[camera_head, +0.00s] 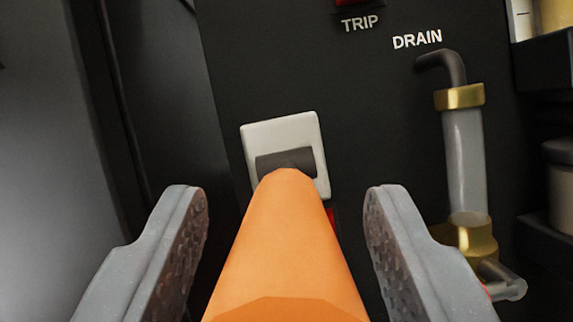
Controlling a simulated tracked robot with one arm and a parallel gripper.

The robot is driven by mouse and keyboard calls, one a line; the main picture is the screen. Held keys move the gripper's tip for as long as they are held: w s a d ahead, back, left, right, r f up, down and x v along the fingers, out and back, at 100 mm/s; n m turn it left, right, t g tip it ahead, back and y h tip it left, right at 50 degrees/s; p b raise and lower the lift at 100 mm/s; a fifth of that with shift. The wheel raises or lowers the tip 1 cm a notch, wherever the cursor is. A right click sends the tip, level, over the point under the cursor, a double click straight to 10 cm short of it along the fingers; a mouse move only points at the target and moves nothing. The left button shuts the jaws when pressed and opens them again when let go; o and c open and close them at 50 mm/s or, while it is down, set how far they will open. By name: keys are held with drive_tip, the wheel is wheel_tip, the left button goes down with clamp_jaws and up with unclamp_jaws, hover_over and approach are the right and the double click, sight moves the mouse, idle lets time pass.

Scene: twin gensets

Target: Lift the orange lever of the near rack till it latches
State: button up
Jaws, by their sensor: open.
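The orange lever (288,245) points toward the camera from a dark pivot on a pale mounting plate (283,129) on the black panel. Its near end runs out of the bottom of the picture. My gripper (287,215) is open, with one grey finger on each side of the lever. Gaps show between the lever and both fingers, so neither appears to touch it. The fingers' textured inner pads face the lever. Whether the lever is latched cannot be seen.
A clear drain tube (464,160) with brass fittings stands on the panel at right, close behind the right finger. A red part (355,3) sits above the TRIP label at the top. Dark shelves (545,60) holding containers line the right edge. A grey surface (45,170) fills the left.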

drive_tip(key=shift+w+d+r, duration=0.1)
drive_tip(key=shift+w+r, duration=0.05)
drive_tip(key=shift+w, duration=0.25)
clamp_jaws()
